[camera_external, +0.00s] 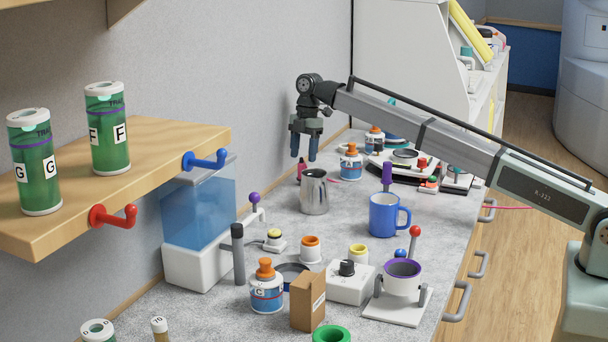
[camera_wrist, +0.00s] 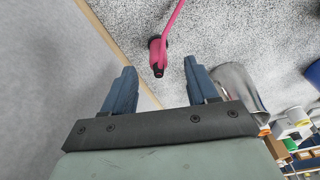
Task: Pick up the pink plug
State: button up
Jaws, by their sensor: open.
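The pink plug (camera_external: 302,168) stands on the grey speckled counter near the wall, just left of the metal pitcher. In the wrist view the plug (camera_wrist: 157,50) is pink with a dark tip, and a pink cable (camera_wrist: 174,17) runs from it to the top edge. My gripper (camera_external: 303,154) points down over the plug in the external view. In the wrist view its blue fingers are apart and empty, and the plug shows between and beyond the fingertips (camera_wrist: 159,69). I cannot tell the exact height gap.
The metal pitcher (camera_external: 314,192) stands close right of the plug; it also shows beside the right finger in the wrist view (camera_wrist: 238,82). A blue mug (camera_external: 384,215) is farther right. The wall (camera_external: 262,75) is close on the left. Bottles and devices crowd the counter behind and in front.

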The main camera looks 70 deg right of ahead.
aim_at(302, 162)
jog(key=shift+w+a+f, duration=0.1)
jog(key=shift+a+f, duration=0.1)
jog(key=shift+f, duration=1.25)
jog(key=shift+w+a+f, duration=0.1)
jog(key=shift+a+f, duration=0.1)
jog(key=shift+f, duration=1.25)
jog(key=shift+c, duration=0.4)
grip_shut()
